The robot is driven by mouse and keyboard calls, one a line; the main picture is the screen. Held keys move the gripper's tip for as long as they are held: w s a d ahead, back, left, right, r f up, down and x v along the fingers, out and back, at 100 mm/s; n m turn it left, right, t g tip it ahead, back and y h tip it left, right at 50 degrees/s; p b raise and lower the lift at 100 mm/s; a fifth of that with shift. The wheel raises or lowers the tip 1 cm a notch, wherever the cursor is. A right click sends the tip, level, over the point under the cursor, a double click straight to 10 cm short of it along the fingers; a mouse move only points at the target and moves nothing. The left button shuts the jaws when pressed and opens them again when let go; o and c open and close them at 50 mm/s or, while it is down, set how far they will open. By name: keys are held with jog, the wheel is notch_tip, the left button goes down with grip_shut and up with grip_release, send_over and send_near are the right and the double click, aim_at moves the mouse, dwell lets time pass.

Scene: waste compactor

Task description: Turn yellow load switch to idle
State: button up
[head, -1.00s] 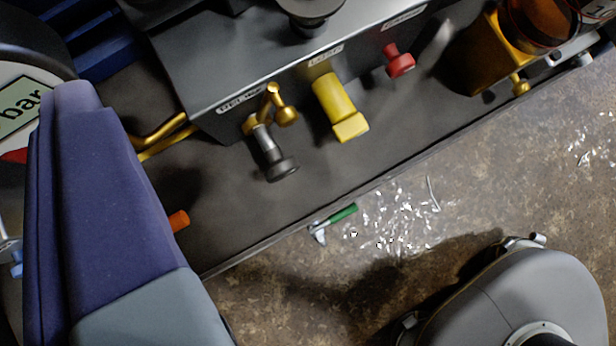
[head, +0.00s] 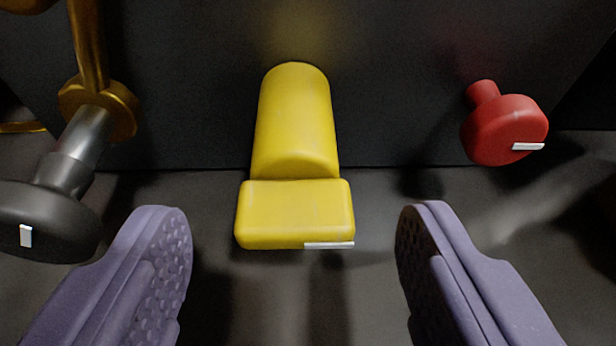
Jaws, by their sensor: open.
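The yellow load switch (head: 296,150) sticks out of the dark panel in the middle of the head view. It has a rounded shaft and a block-shaped handle at its near end, with a white mark at the block's lower right edge. My gripper (head: 293,225) is open, its two purple fingers standing left and right of the yellow block. There is a clear gap on both sides, and neither finger appears to touch it. The switch's label is out of view.
A black knob (head: 50,215) on a metal stem with brass fittings (head: 97,100) stands close to my left finger. A red knob (head: 503,128) sticks out of the panel (head: 400,80) at the right, above my right finger. Dark floor lies below.

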jog(key=shift+w+f, duration=0.15)
jog(key=shift+w, duration=0.35)
jog(key=c, duration=1.1)
jog(key=shift+o, duration=0.2)
